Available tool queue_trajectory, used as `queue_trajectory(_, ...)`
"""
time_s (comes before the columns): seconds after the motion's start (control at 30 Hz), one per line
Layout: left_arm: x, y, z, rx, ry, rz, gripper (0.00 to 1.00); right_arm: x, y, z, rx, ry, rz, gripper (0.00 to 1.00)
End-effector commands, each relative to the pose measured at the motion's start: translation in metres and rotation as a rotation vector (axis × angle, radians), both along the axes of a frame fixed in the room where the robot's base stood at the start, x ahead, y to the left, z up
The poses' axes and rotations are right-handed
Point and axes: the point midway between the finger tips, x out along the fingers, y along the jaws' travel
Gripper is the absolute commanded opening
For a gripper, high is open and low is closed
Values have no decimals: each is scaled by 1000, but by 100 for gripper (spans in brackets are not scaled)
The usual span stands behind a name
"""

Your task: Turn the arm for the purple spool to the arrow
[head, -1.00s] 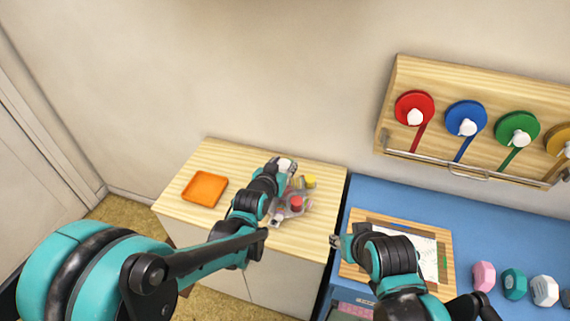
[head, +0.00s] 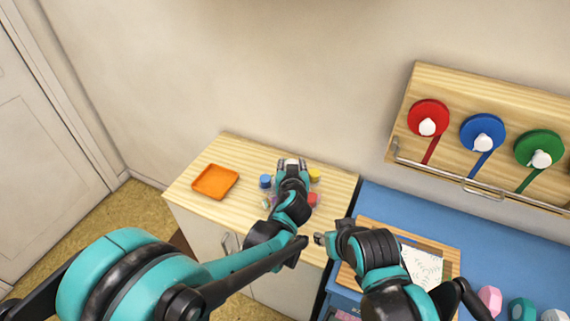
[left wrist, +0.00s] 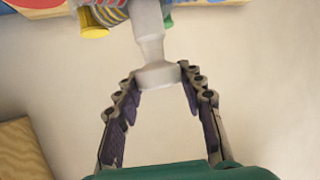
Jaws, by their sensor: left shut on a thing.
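A stand with coloured spools on the left wooden cabinet is mostly hidden by my left arm in the head view. A blue spool (head: 265,181), a yellow spool (head: 314,175) and a red one (head: 312,199) show around the arm. My left gripper (head: 291,164) is over the stand's far side. In the left wrist view my left gripper (left wrist: 158,76) is shut on a pale grey flared handle (left wrist: 150,40). Yellow (left wrist: 92,22) and green pieces show beyond it. I cannot make out the purple spool or the arrow. My right gripper (head: 325,239) is low over the blue table, its jaws unclear.
An orange tray (head: 215,182) lies left of the stand on the wooden top (head: 190,163). To the right, a board with paper (head: 428,268) lies on the blue table (head: 400,213). A wall rack (head: 435,75) holds red, blue and green tape rolls. Dumbbells stand lower right.

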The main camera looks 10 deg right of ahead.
Motion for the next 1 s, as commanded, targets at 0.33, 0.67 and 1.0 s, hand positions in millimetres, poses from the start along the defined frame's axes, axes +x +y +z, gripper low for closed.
queue_trajectory(0.33, -3, -8, -2, -4, 6, 36, 0, 0, 0, -1, 0, 0, 0, 40)
queue_trajectory(0.67, -3, -9, -2, -5, 7, 38, 0, 0, 0, -1, 0, 0, 0, 40)
queue_trajectory(1.0, -3, -8, -1, -4, 5, 36, 61, 0, 0, -1, 0, 0, 0, 40)
